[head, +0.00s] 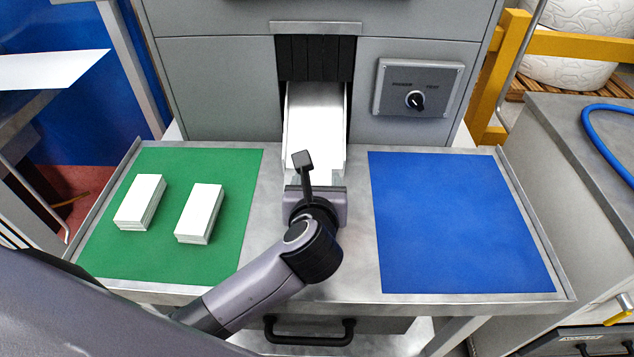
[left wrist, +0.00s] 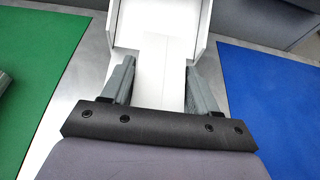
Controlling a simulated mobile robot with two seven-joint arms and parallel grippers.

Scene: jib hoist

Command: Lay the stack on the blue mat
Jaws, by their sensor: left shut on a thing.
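My left gripper (head: 315,179) is at the lower mouth of the white chute (head: 290,115). It is shut on a white stack (left wrist: 160,75), with one finger on each side in the left wrist view (left wrist: 162,82). In the head view my own wrist hides much of the stack. The stack's far end lies between the chute's side walls; I cannot tell whether it touches the chute floor. The blue mat (head: 460,225) lies flat and bare on the right of the table. My right gripper is in neither view.
A green mat (head: 125,260) on the left bears two white stacks (head: 140,202) (head: 200,213). The metal table (head: 350,270) has raised side edges. A grey machine (head: 220,90) with a knob panel (head: 418,88) stands behind. Bare metal separates the mats.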

